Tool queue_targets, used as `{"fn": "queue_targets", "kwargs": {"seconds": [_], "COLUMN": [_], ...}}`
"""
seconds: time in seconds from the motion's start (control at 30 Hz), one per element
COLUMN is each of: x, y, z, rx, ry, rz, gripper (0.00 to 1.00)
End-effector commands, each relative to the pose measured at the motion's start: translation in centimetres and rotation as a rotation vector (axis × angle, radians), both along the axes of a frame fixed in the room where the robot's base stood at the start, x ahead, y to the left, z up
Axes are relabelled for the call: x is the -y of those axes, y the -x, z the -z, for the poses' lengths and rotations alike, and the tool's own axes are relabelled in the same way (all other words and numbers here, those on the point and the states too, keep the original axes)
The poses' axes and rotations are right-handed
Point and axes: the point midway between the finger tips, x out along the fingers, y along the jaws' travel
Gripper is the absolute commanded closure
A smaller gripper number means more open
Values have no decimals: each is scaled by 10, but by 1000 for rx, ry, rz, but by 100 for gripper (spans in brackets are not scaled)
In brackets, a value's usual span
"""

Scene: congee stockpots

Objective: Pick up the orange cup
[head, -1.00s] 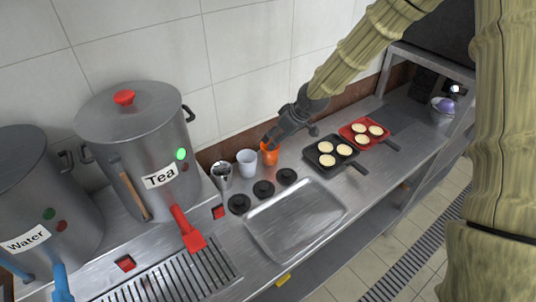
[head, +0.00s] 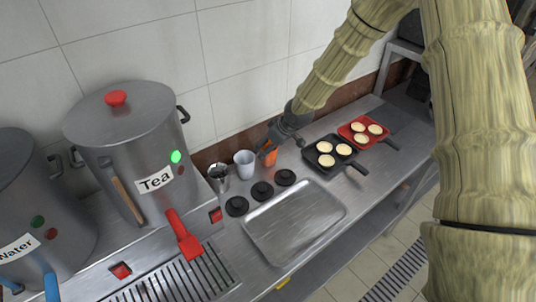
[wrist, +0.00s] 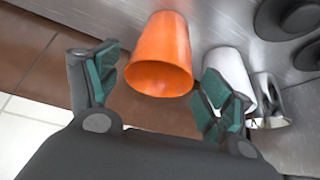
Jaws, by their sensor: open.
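The orange cup (head: 270,157) stands on the steel counter by the wall, to the right of a white cup (head: 244,164). In the head view my gripper (head: 268,148) is at the orange cup and hides part of it. In the wrist view the orange cup (wrist: 162,55) lies ahead of and between the two spread fingers of my gripper (wrist: 160,88). The green-padded fingers are open, and no grip on the cup shows. The white cup (wrist: 230,68) is close beside the right finger.
A metal cup (head: 218,178) stands left of the white cup. Black round lids (head: 262,191) and a steel tray (head: 295,222) lie in front. A black pan (head: 328,154) and a red pan (head: 364,132) are to the right. The tea stockpot (head: 130,150) stands left.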

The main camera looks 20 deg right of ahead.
Motion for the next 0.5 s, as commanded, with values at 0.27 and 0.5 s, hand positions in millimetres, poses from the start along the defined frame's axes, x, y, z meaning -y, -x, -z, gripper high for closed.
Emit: {"fn": "queue_targets", "kwargs": {"seconds": [0.27,0.5], "x": [-2,-7], "y": [-5,-13], "z": [11,30], "rx": [-2,-1], "ry": [0,1], "rz": [0,-1], "gripper": [20,20]}}
